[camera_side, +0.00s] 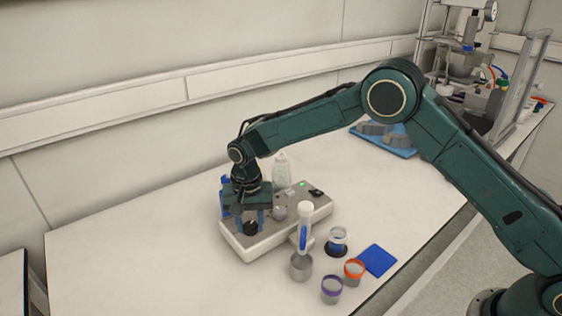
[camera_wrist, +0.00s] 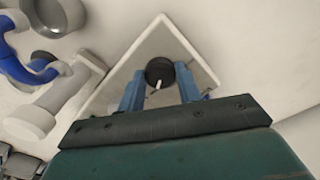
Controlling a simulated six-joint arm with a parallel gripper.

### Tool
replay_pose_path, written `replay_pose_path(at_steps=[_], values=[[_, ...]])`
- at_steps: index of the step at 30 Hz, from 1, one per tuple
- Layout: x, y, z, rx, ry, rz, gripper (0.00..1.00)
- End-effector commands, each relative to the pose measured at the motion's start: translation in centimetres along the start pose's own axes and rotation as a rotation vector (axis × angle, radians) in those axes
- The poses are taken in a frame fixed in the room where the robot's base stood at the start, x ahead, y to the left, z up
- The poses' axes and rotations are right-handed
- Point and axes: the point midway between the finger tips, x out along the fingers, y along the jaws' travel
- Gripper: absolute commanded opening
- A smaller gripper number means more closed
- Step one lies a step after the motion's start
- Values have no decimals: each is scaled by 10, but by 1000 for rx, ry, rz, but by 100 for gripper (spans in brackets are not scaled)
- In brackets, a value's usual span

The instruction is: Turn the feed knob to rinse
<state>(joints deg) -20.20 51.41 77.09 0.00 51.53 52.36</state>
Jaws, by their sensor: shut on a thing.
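The feed knob is a round black knob (camera_side: 250,228) on the near left end of a grey-white control box (camera_side: 243,246). In the wrist view the knob (camera_wrist: 160,70) shows a white pointer mark, aimed toward the bottom of the picture and slightly left. My gripper (camera_side: 250,222) points down over the box, and its two blue fingers (camera_wrist: 160,86) sit on either side of the knob, shut on it. No rinse label can be read in either view; part of the box top is hidden by my gripper.
A clear bottle (camera_side: 281,172) stands behind the box. In front are a white-topped blue tool (camera_side: 304,228), a beaker (camera_side: 337,240), an orange-rimmed cup (camera_side: 354,272), a purple-rimmed cup (camera_side: 332,290) and a blue pad (camera_side: 378,260). The table's left side is clear.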

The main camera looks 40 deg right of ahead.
Motion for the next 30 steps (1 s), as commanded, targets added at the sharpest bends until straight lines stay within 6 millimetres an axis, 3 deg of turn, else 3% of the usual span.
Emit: replay_pose_path(at_steps=[15, 16, 19, 30], values=[[-1, -1, 0, 32, 2, -2, 11], [-1, -1, 0, 32, 2, -2, 36], [-1, -1, 0, 32, 1, -2, 56], [-2, 0, 0, 30, 1, -1, 56]])
